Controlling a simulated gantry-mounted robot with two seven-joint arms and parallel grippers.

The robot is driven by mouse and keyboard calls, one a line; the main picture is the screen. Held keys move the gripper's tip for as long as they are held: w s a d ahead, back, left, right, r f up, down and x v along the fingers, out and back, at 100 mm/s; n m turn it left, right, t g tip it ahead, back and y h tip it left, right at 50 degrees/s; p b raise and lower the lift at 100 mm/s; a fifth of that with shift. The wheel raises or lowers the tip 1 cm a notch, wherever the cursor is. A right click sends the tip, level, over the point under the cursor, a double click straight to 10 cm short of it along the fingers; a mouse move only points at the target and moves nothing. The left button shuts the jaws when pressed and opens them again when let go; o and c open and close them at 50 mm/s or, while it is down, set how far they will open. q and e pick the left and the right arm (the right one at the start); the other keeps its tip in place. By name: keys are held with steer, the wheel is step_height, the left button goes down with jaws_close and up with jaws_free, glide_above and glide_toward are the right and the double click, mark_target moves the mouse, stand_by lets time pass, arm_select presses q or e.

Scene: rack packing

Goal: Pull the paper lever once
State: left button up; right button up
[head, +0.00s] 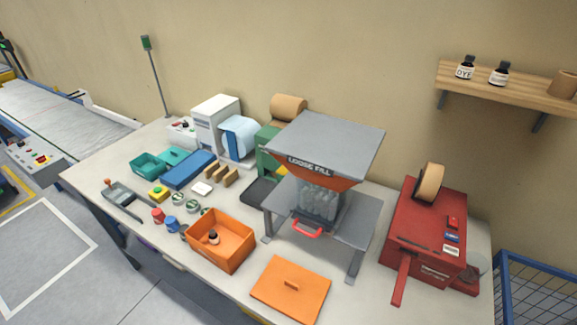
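A green machine (268,150) with a brown paper roll (288,106) on top stands at the back middle of the table. A small yellow part (281,169) shows at its right side; I cannot tell if it is the paper lever. The loose-fill hopper in front hides much of that side. A red machine (425,222) with a tan roll (429,182) stands at the right, and a red bar (401,279) sticks out from its front. Neither of my grippers is in view.
The loose-fill hopper (325,145) stands on a grey stand (358,222) with a red handle (307,229). An open orange box (235,257) holding a small bottle and an orange lid (290,290) lie in front. A blue wire cage (535,300) stands at the right.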

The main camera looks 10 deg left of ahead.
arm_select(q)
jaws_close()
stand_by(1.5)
